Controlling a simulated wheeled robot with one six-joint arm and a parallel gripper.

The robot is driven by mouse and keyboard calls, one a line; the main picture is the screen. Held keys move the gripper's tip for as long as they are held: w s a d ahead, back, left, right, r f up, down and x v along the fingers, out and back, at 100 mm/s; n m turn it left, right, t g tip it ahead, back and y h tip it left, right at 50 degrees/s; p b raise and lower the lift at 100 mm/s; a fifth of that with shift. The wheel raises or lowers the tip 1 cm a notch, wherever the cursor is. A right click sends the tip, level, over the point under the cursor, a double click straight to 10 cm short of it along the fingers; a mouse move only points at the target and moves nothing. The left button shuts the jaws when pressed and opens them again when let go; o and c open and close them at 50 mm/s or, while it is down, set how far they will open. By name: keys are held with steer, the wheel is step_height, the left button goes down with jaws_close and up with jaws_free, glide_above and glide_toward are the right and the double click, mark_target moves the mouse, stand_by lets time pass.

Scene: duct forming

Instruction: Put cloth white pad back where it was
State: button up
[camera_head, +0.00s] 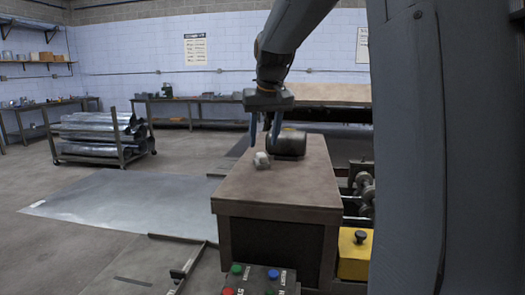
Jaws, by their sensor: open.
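A small crumpled white cloth pad (261,160) lies on the brown top of a box-like bench (285,188), near its left side. My gripper (264,141) is above the bench with its fingers pointing down, open. Its fingertips are just above and behind the pad in the picture; I cannot tell whether they touch it. A dark cylinder (292,143) lies on the bench just right of the pad, partly behind a finger.
A panel with coloured buttons (258,280) stands in front of the bench. A yellow box with a black knob (355,255) and metal machine parts (365,190) are at its right. A cart of metal ducts (100,135) and a flat metal sheet (115,203) are at left.

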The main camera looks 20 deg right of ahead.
steer(key=b+v, duration=0.1)
steer(key=v, duration=0.6)
steer(key=shift+s, duration=0.1)
